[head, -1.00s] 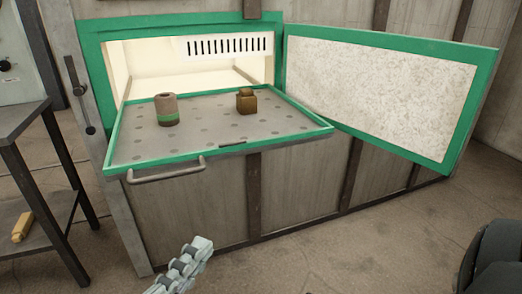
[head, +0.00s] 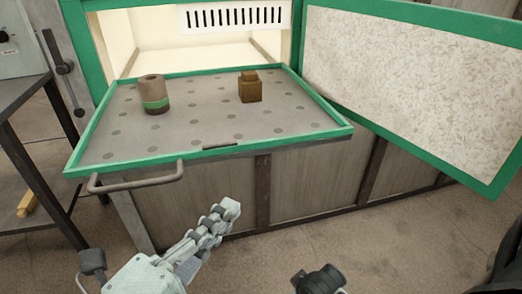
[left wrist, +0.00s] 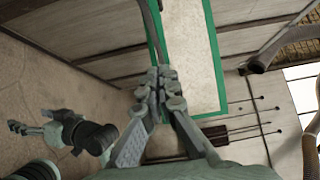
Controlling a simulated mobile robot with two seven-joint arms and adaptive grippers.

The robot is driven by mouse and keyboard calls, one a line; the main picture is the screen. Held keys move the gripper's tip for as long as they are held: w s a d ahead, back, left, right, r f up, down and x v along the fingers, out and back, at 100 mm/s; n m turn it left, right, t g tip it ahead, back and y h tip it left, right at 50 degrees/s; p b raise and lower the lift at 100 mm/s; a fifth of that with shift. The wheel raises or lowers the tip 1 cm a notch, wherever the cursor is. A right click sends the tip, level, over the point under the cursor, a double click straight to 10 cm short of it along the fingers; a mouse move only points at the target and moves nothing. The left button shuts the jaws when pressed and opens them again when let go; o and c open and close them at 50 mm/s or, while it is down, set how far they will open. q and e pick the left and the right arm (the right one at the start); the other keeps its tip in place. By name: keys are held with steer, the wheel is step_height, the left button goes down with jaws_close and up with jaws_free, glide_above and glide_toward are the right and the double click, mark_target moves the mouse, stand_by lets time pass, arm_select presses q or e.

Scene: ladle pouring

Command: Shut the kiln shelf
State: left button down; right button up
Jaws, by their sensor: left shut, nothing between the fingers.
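The kiln shelf (head: 190,128) is a grey perforated tray with a green rim, pulled out of the kiln's bright opening in the head view. Its grey bar handle (head: 136,181) is at the front left. A tan cylinder with a green band (head: 154,94) and a brown block-shaped piece (head: 250,88) stand on it. My left gripper (head: 231,209) is shut and empty, below and right of the handle, apart from it. Its fingers also show in the left wrist view (left wrist: 159,76). My right gripper (left wrist: 20,127) appears small at the left there; its jaw state is unclear.
The kiln door (head: 405,85), green-framed with a pale speckled panel, stands open at the right. A dark metal table (head: 28,108) stands at the left, with a yellow piece (head: 27,200) on its lower shelf. Open floor lies in front of the kiln.

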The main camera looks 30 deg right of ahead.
arm_select(q)
glide_toward(265, 147)
steer(key=s+d, duration=0.1)
steer(key=d, duration=0.3)
steer(key=w, duration=0.3)
steer(key=shift+d+r+p, duration=0.1)
steer(key=shift+d+p, duration=0.25)
steer(key=shift+d, duration=0.05)
steer(key=shift+w+d, duration=0.15)
steer(key=shift+w, duration=0.3)
arm_select(e)
steer(key=shift+f, duration=0.7)
steer(key=shift+a, duration=0.1)
